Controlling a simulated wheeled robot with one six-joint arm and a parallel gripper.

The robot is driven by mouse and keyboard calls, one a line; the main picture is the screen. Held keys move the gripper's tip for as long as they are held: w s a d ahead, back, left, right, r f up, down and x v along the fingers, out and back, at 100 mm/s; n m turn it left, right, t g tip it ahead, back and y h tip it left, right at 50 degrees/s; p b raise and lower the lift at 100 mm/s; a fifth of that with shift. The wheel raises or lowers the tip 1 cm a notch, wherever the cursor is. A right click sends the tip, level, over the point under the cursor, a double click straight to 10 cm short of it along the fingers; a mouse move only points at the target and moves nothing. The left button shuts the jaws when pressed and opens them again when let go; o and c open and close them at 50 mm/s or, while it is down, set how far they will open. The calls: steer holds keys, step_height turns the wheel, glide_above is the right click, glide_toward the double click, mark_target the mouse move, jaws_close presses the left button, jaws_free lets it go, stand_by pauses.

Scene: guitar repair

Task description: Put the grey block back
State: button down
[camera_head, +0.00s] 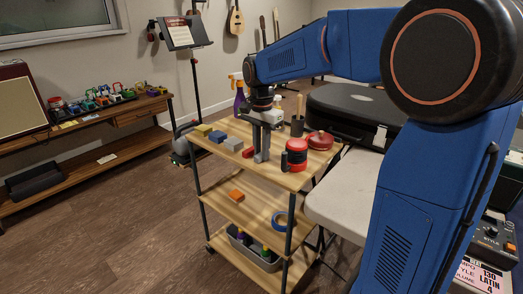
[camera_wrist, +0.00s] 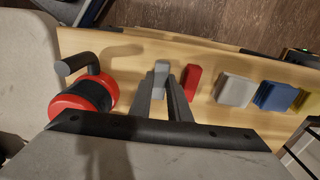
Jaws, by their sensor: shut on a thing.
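My gripper (camera_head: 262,157) is low over the wooden cart top (camera_head: 215,156), pointing down. In the wrist view, its two dark fingers (camera_wrist: 161,92) are shut on a narrow grey block (camera_wrist: 161,69), mostly hidden between them. Another, wider light grey block (camera_head: 233,144) sits on the cart top to the left of the gripper; it also shows in the wrist view (camera_wrist: 235,90). A small red block (camera_wrist: 191,80) lies between that block and my fingers. I cannot tell whether the held block touches the cart top.
A blue block (camera_head: 217,136) and a yellow block (camera_head: 203,130) continue the row. A red and black round object with a handle (camera_head: 296,155) stands close to the gripper's right. A red round item (camera_head: 320,140), dark cup (camera_head: 297,126) and purple spray bottle (camera_head: 239,102) stand farther back.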

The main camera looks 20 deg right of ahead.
steer(key=shift+f, duration=0.1)
steer(key=c, duration=1.7)
jaws_free()
steer(key=shift+o, duration=0.2)
step_height(320, 180, up, 12)
